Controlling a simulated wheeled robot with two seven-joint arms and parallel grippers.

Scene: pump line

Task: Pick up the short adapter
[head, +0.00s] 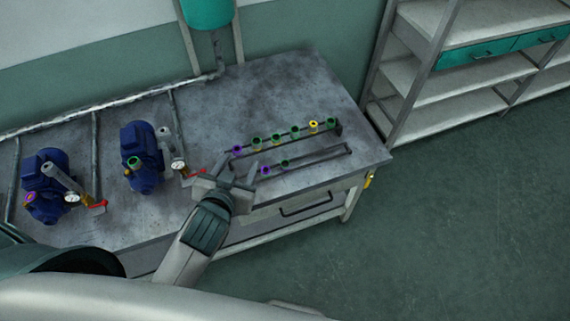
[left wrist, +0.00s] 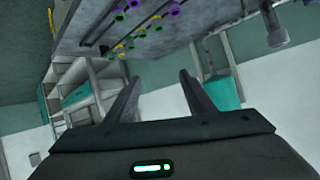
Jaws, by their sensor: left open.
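Several small adapters stand in a two-rail rack (head: 320,156) on the workbench. The back rail has a purple-ringed one (head: 237,149), green ones (head: 295,132) and a yellow one (head: 314,126). The front rail has a purple one (head: 266,170) and a green one (head: 285,163). I cannot tell which is the short adapter. My left gripper (head: 238,170) is open and empty, near the rack's left end, close to the front purple adapter in the picture. In the left wrist view its fingers (left wrist: 160,77) are apart, with the adapters (left wrist: 135,30) beyond them. My right gripper is not in view.
Two blue pumps (head: 142,170) (head: 45,185) with gauges and red-handled valves stand on the bench's left. A pipe runs along the back. The bench (head: 270,90) is clear behind the rack. Shelving (head: 450,60) stands at the right.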

